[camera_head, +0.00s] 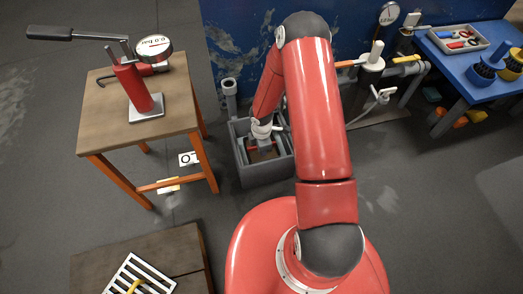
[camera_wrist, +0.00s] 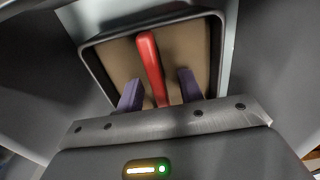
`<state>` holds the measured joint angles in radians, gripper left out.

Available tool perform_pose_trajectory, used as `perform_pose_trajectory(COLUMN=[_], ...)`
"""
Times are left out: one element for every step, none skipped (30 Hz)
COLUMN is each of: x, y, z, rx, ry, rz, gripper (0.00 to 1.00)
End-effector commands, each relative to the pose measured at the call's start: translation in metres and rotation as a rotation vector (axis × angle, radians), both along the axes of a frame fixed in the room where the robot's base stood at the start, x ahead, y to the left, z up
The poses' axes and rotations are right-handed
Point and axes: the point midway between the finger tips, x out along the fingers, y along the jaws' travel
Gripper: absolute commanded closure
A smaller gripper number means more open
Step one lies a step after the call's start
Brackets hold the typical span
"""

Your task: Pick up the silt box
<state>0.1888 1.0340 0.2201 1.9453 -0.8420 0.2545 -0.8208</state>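The silt box (camera_wrist: 205,18) is a dark-rimmed box with brown contents and a red handle bar (camera_wrist: 148,55) across its middle. In the head view the silt box (camera_head: 265,155) sits inside a grey open-topped tank on the floor, partly hidden by my arm. My gripper (camera_wrist: 160,83) is open over it. Its two purple fingers stand on either side of the red handle, with a gap to each; I cannot tell whether the tips reach below the top of the handle. In the head view my gripper is mostly hidden.
The grey tank (camera_head: 264,178) has walls close around the box. A wooden table (camera_head: 105,128) with a red hand pump (camera_head: 133,88) stands left. A low wooden platform (camera_head: 170,250) with a grate is front left. Pipework and a blue table (camera_head: 462,68) are at right.

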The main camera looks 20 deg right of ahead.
Motion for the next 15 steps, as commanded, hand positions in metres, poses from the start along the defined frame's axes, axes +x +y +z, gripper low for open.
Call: perform_pose_trajectory(x=[-0.0001,-0.0001,-0.0001,-0.0001,-0.0001,-0.0001,-0.0001,-0.0001,-0.0001,-0.0001,-0.0001,-0.0001,0.0000,0.0001,0.0001], y=[0.0000,-0.0001,0.0000,0.0000,-0.0001,-0.0001,-0.0001,0.0000,-0.0001,-0.0001,-0.0001,0.0000,0.0000,0.0000,0.0000], z=[0.0002,0.0002,0.0003,0.0003,0.0003,0.0003,0.0004,0.0004,0.0004,0.0004,0.0004,0.0004,0.0006,0.0007,0.0007], rx=[0.000,0.000,0.000,0.000,0.000,0.000,0.000,0.000,0.000,0.000,0.000,0.000,0.000,0.000,0.000], ry=[0.000,0.000,0.000,0.000,0.000,0.000,0.000,0.000,0.000,0.000,0.000,0.000,0.000,0.000,0.000], rz=[0.000,0.000,0.000,0.000,0.000,0.000,0.000,0.000,-0.001,-0.001,-0.001,-0.001,0.000,0.000,0.000], gripper=[0.69,0.73,0.78,0.82,0.86,0.91,0.95,0.99,1.00,1.00,1.00,1.00,1.00,1.00,1.00])
